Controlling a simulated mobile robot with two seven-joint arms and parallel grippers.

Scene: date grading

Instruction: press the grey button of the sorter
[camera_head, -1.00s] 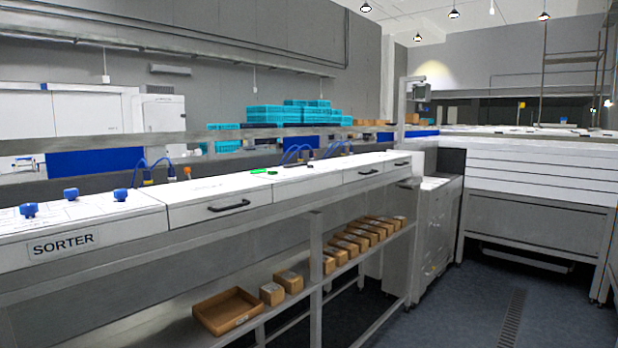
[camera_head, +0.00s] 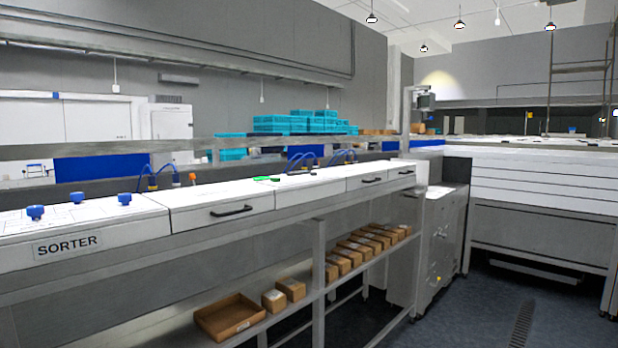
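The sorter (camera_head: 112,240) is a long white and grey bench-like machine on the left, with a "SORTER" label (camera_head: 67,246) on its front. Several blue knobs (camera_head: 77,198) stand on its top at the left. A small green item (camera_head: 267,179) and an orange-red item (camera_head: 192,177) show farther along the top. I cannot make out a grey button on it at this size. Neither of my grippers is in view.
A shelf under the sorter holds an open brown box (camera_head: 229,317) and several small cartons (camera_head: 345,259). A grey cabinet (camera_head: 440,235) and a large white panelled machine (camera_head: 545,187) stand at the right. The floor (camera_head: 480,310) at the lower right is clear.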

